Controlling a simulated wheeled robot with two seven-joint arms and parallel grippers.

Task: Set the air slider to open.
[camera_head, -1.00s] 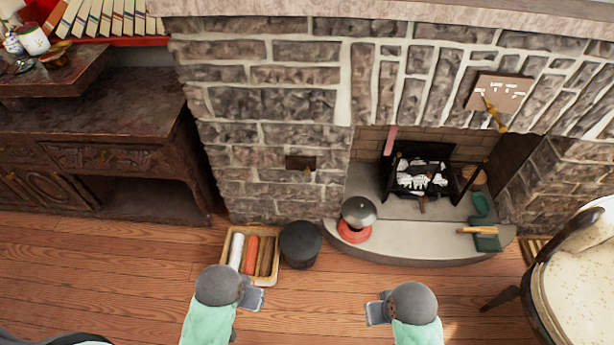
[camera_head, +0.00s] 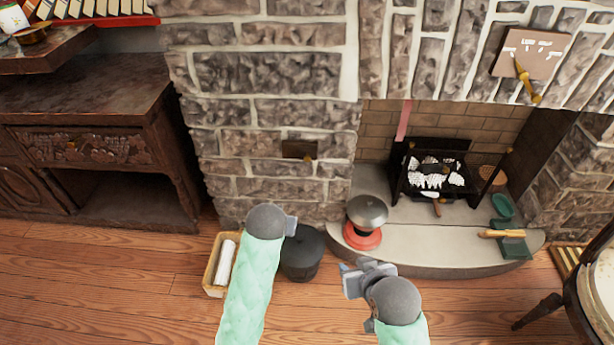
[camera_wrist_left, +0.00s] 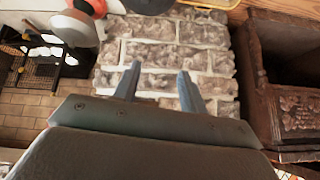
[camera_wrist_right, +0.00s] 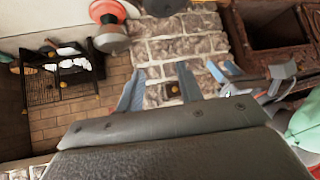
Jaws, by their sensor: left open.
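A small dark plate with a brass knob (camera_head: 299,150) is set in the stone wall left of the fireplace. It looks like the air slider; its markings are too small to read. It also shows between the fingertips in the right wrist view (camera_wrist_right: 172,88), beyond them and untouched. My right gripper (camera_head: 352,281) is open and empty, in front of the hearth. My left gripper (camera_head: 291,226) is open and empty, lower than the plate in the head view; in the left wrist view its fingers (camera_wrist_left: 158,82) stand apart before the stone wall.
A plaque with white marks and a brass pointer (camera_head: 530,55) hangs on the chimney stones. A kettle on a red base (camera_head: 367,214) stands on the hearth. A black bucket (camera_head: 302,262) and a basket (camera_head: 215,275) stand on the floor. A dark cabinet (camera_head: 90,120) is left.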

